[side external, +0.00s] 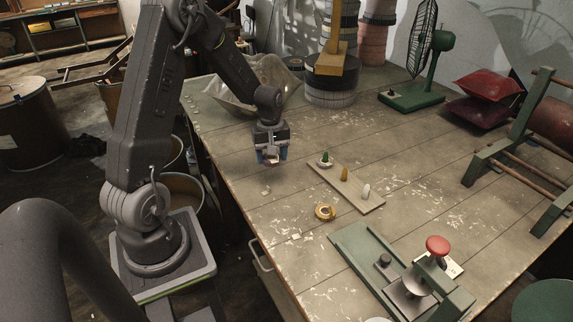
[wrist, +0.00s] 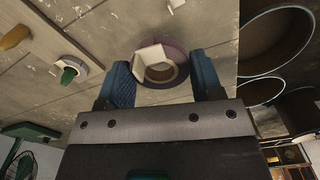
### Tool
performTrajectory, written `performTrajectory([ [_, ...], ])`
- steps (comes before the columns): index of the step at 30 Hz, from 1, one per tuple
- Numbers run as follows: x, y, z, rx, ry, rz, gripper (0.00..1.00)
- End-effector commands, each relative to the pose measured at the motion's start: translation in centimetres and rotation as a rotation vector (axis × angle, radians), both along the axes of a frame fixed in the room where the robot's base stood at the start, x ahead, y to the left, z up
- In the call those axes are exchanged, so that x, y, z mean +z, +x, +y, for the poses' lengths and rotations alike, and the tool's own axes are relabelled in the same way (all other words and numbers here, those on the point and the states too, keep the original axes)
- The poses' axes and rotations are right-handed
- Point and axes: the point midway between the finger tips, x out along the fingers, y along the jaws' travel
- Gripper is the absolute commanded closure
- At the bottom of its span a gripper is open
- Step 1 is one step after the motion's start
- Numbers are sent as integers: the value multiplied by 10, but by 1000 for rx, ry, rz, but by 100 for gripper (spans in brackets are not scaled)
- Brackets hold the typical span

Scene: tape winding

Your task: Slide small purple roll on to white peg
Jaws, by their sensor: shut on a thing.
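My gripper (side external: 270,156) is shut on the small purple roll and hangs above the left part of the table. In the wrist view the purple roll (wrist: 178,53) sits between my gripper's two blue fingers (wrist: 165,82), its hole showing. An angular white scrap shows against the roll; I cannot tell if it touches it. The white peg (side external: 366,191) stands bare at the near right end of a flat wooden peg board (side external: 373,208), to the right of my gripper. The roll is small and mostly hidden by the fingers in the side view.
A green peg (side external: 325,158) with a pale roll around it and a bare orange-yellow peg (side external: 344,174) share the board. A green press with a red knob (side external: 437,245) stands at front right.

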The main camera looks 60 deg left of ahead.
Motion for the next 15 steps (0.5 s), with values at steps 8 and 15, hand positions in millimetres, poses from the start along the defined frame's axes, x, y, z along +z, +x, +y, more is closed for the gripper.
performTrajectory([
  [8, 8, 15, 2, -5, 1, -1, 63],
  [15, 9, 81, -30, -10, 0, -1, 63],
])
